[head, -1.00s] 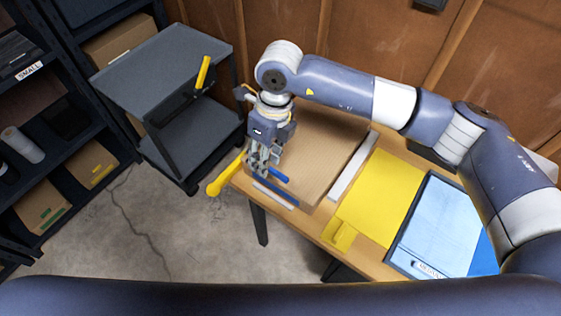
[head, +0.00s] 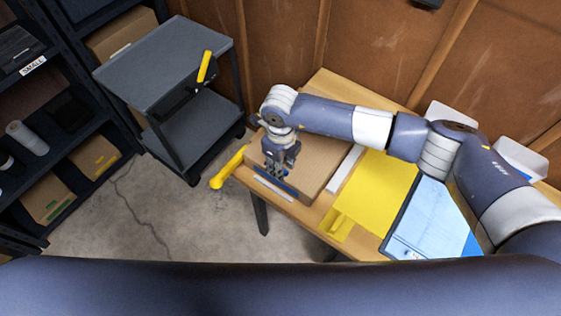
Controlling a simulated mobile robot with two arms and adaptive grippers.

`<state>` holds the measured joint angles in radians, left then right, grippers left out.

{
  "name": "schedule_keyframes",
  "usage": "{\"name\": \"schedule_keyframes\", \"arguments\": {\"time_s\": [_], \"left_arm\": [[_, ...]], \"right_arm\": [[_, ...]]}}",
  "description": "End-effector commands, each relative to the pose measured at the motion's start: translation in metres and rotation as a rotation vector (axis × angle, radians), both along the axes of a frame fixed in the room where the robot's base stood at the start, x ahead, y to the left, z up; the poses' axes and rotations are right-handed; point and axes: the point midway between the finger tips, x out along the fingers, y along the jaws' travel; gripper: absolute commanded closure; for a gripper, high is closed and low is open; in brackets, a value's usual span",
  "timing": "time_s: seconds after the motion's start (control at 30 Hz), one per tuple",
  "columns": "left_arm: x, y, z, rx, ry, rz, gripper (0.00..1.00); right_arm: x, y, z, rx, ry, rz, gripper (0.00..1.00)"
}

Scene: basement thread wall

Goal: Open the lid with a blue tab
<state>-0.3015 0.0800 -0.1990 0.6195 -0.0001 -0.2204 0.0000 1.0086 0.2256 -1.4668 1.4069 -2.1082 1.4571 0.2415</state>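A tan lid (head: 313,155) lies on the wooden workbench with a blue tab (head: 290,193) along its near edge. A white strip (head: 273,191) runs just in front of the tab. My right gripper (head: 275,174), on the arm from the right, points down over the near left part of the lid, close to the blue tab. It hides part of the tab. Its fingers are small and blend together, so I cannot tell whether they are shut or touch the tab. My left gripper is out of view.
A yellow panel (head: 380,190) with a yellow tab (head: 337,226) and a light blue panel (head: 432,215) lie to the right. A yellow handle (head: 230,168) sticks out at the bench's left. A grey cart (head: 165,60) stands further left; open floor lies between.

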Motion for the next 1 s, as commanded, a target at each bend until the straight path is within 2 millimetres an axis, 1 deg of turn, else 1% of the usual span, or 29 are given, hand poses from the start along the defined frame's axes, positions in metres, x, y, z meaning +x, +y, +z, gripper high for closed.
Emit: {"name": "schedule_keyframes", "arguments": {"time_s": [0.23, 0.27, 0.3, 0.37, 0.63, 0.77, 0.87, 1.0], "left_arm": [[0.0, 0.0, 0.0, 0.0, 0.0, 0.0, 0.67], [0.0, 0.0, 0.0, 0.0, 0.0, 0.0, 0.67], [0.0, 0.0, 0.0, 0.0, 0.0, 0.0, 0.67], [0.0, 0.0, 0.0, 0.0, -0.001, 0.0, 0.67], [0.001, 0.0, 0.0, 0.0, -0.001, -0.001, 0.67], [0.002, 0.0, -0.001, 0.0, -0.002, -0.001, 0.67], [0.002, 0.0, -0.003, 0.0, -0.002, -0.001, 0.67], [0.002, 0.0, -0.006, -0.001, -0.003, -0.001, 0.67]], "right_arm": [[0.0, 0.0, -0.001, 0.001, 0.001, 0.0, 0.7], [0.0, 0.0, -0.001, 0.001, 0.001, 0.0, 0.77], [0.0, 0.0, -0.001, 0.001, 0.001, 0.0, 0.86], [0.0, 0.0, -0.001, 0.001, 0.001, 0.0, 0.99], [0.0, 0.0, 0.0, 0.003, 0.003, -0.001, 1.0], [0.001, 0.0, 0.004, 0.02, 0.024, -0.003, 1.0], [0.002, -0.001, 0.011, 0.048, 0.061, -0.004, 1.0], [0.005, -0.003, 0.029, 0.111, 0.146, -0.005, 1.0]]}}
